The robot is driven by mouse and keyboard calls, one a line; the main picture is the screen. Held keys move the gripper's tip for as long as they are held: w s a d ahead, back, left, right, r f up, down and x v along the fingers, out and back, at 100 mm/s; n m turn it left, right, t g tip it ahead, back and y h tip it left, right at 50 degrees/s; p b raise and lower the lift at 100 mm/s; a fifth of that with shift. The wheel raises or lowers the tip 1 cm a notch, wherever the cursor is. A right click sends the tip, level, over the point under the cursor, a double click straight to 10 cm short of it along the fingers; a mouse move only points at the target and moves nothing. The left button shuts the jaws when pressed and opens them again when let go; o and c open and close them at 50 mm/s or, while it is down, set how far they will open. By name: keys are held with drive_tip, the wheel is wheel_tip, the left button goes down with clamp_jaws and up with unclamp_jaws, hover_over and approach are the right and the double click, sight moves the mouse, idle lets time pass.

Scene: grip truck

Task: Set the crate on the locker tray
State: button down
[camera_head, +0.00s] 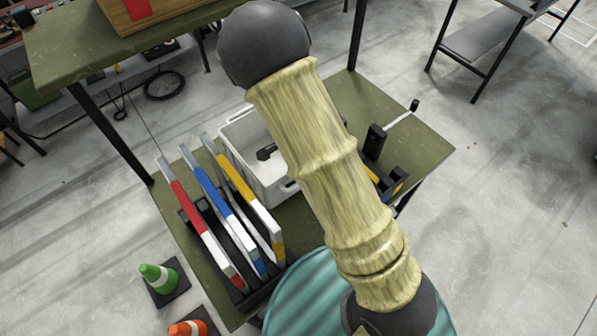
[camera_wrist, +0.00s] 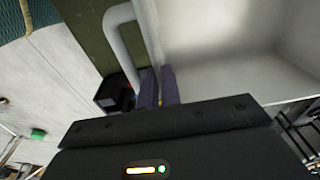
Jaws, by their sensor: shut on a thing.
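The white crate (camera_head: 238,124) is at the green table behind my arm, which hides its right part. In the wrist view the crate's pale wall and interior (camera_wrist: 225,70) fill the right side, and its white side handle (camera_wrist: 122,42) shows at the left. My gripper (camera_wrist: 158,88) is shut on the crate's wall at the rim, one finger on each side. In the head view my arm hides most of the gripper. I cannot tell whether the crate rests on the table or hangs just above it. I cannot make out which surface is the locker tray.
A rack of upright red, blue and yellow panels (camera_head: 222,205) stands close left of the crate. Black fixtures (camera_head: 376,142) lie right of my arm on the green table (camera_head: 425,147). Green (camera_head: 158,277) and orange cones stand lower left. Another bench (camera_head: 75,50) is upper left; open floor lies right.

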drive_tip(key=shift+w+f, duration=0.1)
drive_tip(key=shift+f, duration=1.9)
drive_tip(key=c, duration=2)
unclamp_jaws()
drive_tip(key=shift+f, duration=0.15)
drive_tip(key=shift+c, duration=0.2)
drive_tip(key=o, duration=0.4)
drive_tip(key=shift+o, duration=0.2)
